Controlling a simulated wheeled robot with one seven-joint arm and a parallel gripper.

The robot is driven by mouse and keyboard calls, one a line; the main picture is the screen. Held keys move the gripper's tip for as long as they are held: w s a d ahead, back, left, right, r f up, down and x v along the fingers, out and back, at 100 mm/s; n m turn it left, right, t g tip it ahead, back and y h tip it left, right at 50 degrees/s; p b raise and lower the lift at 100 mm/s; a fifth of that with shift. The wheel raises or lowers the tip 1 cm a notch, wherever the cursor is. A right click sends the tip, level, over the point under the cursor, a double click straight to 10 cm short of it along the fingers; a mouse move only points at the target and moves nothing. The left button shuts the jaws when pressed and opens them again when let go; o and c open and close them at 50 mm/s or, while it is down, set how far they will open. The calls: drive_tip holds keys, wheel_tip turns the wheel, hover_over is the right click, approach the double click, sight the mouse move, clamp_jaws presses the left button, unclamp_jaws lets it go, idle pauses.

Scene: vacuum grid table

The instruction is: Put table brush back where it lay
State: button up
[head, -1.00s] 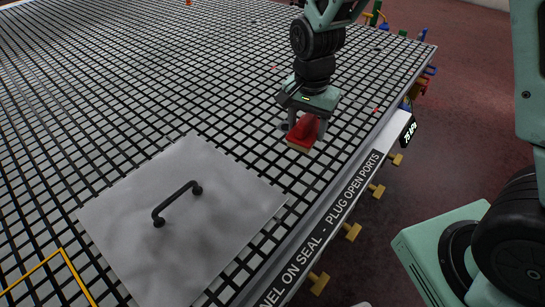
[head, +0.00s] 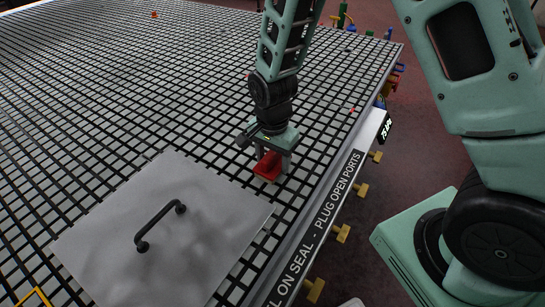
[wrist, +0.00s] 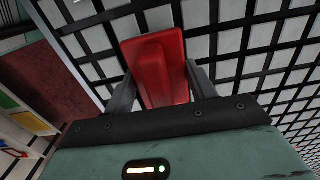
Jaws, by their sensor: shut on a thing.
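The table brush has a red body (head: 267,168) and sits between the fingers of my gripper (head: 276,163), near the table's right edge. In the wrist view the red brush (wrist: 156,66) lies between the two fingers of my gripper (wrist: 160,88), which are shut on it. The brush is at or just above the black grid of the vacuum table (head: 130,100); I cannot tell if it touches. Its underside is hidden in both views.
A grey panel (head: 200,225) with a black handle (head: 160,224) lies on the grid, left of and nearer than the brush. Yellow knobs (head: 342,233) stick out along the table's front edge. Coloured items (head: 392,80) hang at the far right edge. The grid behind is mostly clear.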

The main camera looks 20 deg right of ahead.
drive_tip(key=shift+f, duration=0.2)
drive_tip(key=o, duration=1)
drive_tip(key=shift+c, duration=0.2)
wheel_tip(320, 180, up, 12)
drive_tip(key=shift+r+b, duration=0.1)
drive_tip(key=shift+b, duration=0.3)
drive_tip(key=s+a+r+n, duration=0.2)
drive_tip(key=s+a+n, duration=0.1)
drive_tip(key=s+n, duration=0.6)
drive_tip(key=s+a+r+n, duration=0.2)
drive_tip(key=s+a+n, duration=0.1)
drive_tip(key=s+n, duration=0.7)
drive_tip(key=shift+s+a+r+y, duration=0.15)
drive_tip(key=shift+s+r+y, duration=0.2)
drive_tip(key=shift+s, duration=0.7)
